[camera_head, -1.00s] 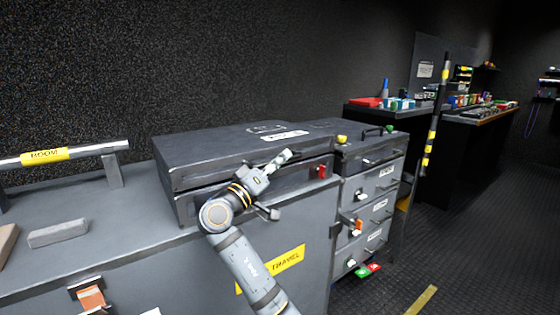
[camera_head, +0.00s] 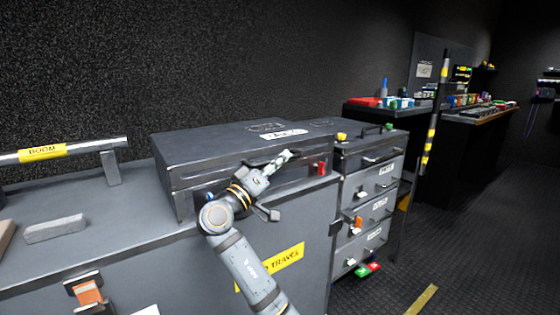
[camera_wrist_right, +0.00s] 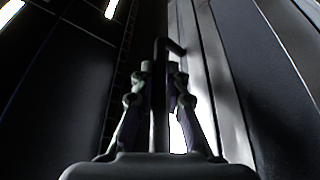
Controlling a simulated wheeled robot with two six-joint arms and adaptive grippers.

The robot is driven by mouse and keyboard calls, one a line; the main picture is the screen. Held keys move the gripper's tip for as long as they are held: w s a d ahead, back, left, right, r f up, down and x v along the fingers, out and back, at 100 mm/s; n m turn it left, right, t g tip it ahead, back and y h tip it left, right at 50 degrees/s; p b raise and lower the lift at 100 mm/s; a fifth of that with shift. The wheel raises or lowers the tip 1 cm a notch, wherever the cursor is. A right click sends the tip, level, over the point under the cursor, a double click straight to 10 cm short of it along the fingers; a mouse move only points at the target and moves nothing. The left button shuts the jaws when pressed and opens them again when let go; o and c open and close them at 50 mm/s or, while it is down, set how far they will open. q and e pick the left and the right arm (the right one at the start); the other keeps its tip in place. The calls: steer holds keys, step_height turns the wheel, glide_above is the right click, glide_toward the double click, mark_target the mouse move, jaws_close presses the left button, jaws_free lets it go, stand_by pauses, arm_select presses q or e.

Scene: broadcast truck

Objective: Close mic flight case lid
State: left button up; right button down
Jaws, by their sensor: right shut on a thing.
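The mic flight case is a dark grey box on the counter in the head view, with its lid (camera_head: 220,148) lying down over the body. A dark seam runs along its front, and I cannot tell whether the lid is fully seated. A red latch (camera_head: 318,168) shows at the front right. My right gripper (camera_head: 284,157) is at the front edge of the lid. In the wrist view its fingers (camera_wrist_right: 160,95) are closed around a thin dark bar-like part of the lid's front. My left gripper is not in view.
A grey rail with a yellow BOOM label (camera_head: 42,152) and a grey block (camera_head: 56,229) are on the counter at left. A drawer unit (camera_head: 372,190) stands to the right. A striped pole (camera_head: 434,120) stands beyond it. Open floor lies at right.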

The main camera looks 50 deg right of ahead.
steer(key=shift+f, duration=0.4)
steer(key=c, duration=1.4)
jaws_free()
steer(key=shift+o, duration=0.2)
steer(key=shift+r, duration=0.1)
steer(key=v, duration=0.7)
steer(key=shift+a, duration=0.2)
steer(key=shift+a, duration=0.1)
